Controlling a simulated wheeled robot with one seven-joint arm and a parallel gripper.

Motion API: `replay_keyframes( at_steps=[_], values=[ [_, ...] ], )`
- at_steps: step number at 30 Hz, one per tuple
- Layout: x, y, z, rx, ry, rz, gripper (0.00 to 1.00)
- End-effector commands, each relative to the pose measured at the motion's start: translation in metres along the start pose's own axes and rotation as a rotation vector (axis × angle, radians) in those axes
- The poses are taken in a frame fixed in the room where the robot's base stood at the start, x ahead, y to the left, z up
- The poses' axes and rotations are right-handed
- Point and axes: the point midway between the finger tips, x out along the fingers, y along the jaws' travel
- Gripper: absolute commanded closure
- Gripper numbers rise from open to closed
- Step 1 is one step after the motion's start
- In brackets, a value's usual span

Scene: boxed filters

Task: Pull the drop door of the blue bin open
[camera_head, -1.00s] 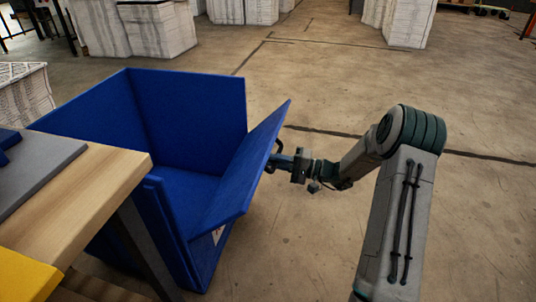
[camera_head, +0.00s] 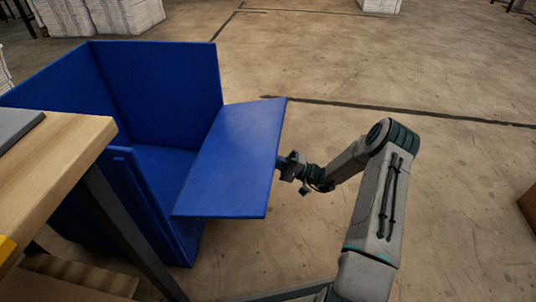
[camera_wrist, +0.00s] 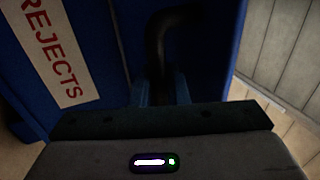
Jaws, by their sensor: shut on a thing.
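The blue bin (camera_head: 160,85) stands on the floor at the left in the head view. Its drop door (camera_head: 232,155) is tilted well outward, close to level, and the inside of the bin shows behind it. My gripper (camera_head: 284,164) is at the door's outer edge, partly hidden by the door. In the wrist view my gripper (camera_wrist: 163,92) is shut on a dark curved handle (camera_wrist: 172,25) on the door's outer face. A white label reading "REJECTS" (camera_wrist: 57,50) is on the blue face beside the handle.
A wooden-topped table (camera_head: 60,165) stands close at the left, its dark leg in front of the bin. White stacks (camera_head: 125,15) are far back. A brown box edge (camera_head: 529,208) shows at the far right.

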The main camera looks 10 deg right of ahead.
Motion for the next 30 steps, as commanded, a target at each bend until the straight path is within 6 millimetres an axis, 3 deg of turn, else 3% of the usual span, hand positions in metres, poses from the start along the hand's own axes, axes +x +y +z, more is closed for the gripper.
replay_keyframes(
  at_steps=[18,19,20,30],
  values=[
    [-0.0036,0.0051,-0.003,-0.005,0.006,0.002,1.0],
    [-0.0036,0.0051,-0.003,-0.005,0.006,0.002,0.77],
    [-0.0035,0.0051,-0.0029,-0.005,0.006,0.002,0.69],
    [-0.0011,0.0059,-0.0006,-0.001,-0.002,0.001,0.68]
  ],
)
